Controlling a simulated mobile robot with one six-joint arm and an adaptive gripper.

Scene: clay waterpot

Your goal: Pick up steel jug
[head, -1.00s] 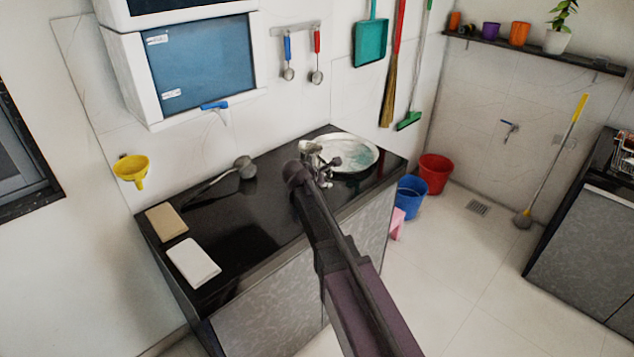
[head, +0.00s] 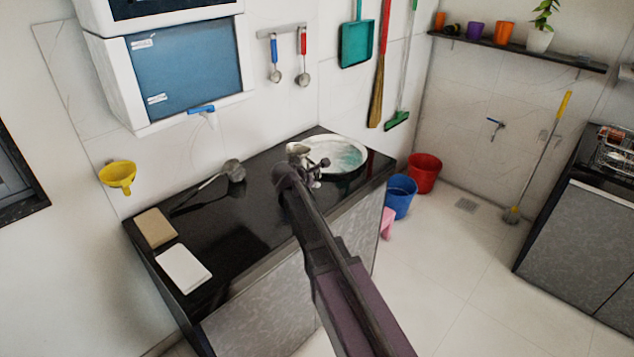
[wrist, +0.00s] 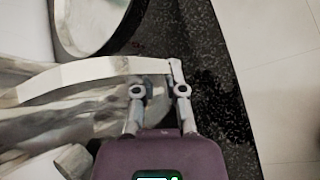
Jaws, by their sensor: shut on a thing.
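The steel jug (head: 298,148) shows as a small shiny shape on or just over the black counter, left of the round plate; my arm partly hides it. In the wrist view its pale, shiny body (wrist: 35,85) fills the left side, with a curved handle band (wrist: 100,68) reaching right to my fingers. My gripper (wrist: 160,90) is shut on the jug at this handle band. In the head view my gripper (head: 318,170) is small and dark, beside the jug. I cannot tell whether the jug touches the counter.
A round steel plate (head: 350,165) lies close on the right of the jug. A ladle (head: 233,170) and two flat blocks, beige (head: 156,228) and white (head: 183,268), lie on the counter's left. Blue (head: 400,197) and red (head: 425,173) buckets stand on the floor.

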